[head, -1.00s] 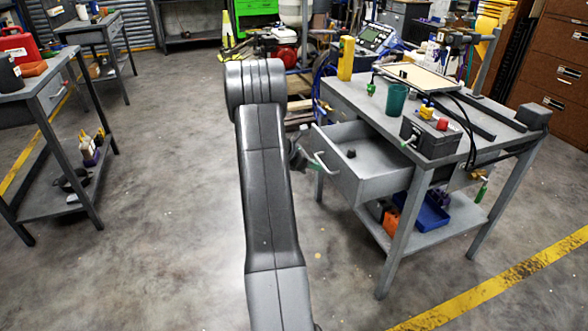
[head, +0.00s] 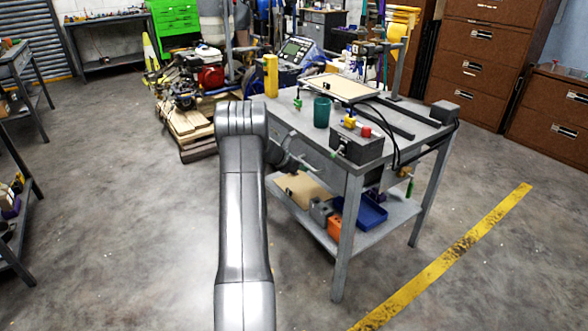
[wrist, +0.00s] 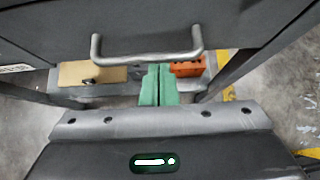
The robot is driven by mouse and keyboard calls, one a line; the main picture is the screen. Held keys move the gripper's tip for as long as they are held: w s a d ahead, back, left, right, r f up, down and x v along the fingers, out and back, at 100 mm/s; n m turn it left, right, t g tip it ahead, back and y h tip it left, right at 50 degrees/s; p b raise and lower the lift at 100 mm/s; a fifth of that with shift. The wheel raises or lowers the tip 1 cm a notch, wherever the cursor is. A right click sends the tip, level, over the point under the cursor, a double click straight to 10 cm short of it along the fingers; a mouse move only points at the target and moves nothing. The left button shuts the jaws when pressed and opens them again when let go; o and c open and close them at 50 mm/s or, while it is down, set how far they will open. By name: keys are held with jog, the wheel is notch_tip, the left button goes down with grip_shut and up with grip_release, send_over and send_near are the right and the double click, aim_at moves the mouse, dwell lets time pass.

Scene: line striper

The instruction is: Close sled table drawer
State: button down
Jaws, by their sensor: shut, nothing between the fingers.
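The sled table (head: 290,112) is a grey metal workbench in the head view. Its drawer front (head: 322,168) looks in line with the table's side, with no open drawer box showing, though my arm hides part of it. In the wrist view the dark drawer front (wrist: 150,20) fills the top, with a grey bar handle (wrist: 148,56) across it. My gripper (wrist: 158,68) has its green fingers together and empty, their tips just under the handle in that view. I cannot tell whether they touch it. In the head view my gripper (head: 308,168) is small beside the drawer front.
The lower shelf holds a blue tray (head: 368,212), an orange block (head: 335,228) and a tan board (head: 302,188). A green cup (head: 321,112) and a grey control box (head: 357,145) stand on top. A pallet with an engine (head: 195,85) stands behind left. The floor in front is clear.

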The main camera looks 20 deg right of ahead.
jog(key=shift+w+d+r, duration=0.1)
jog(key=shift+d+r, duration=0.1)
jog(key=shift+r, duration=0.05)
jog(key=shift+a, duration=0.1)
jog(key=s+a+r, duration=0.2)
jog(key=a, duration=0.3)
jog(key=s+a+r, duration=0.2)
jog(key=a+r, duration=0.1)
jog(key=a, duration=0.3)
jog(key=shift+a, duration=0.15)
jog(key=shift+w, duration=0.1)
jog(key=w+d+f, duration=0.2)
jog(key=d, duration=0.3)
jog(key=w+d+f, duration=0.1)
jog(key=d+f, duration=0.2)
jog(key=d, duration=0.3)
jog(key=shift+w+f, duration=0.15)
jog(key=shift+w, duration=0.25)
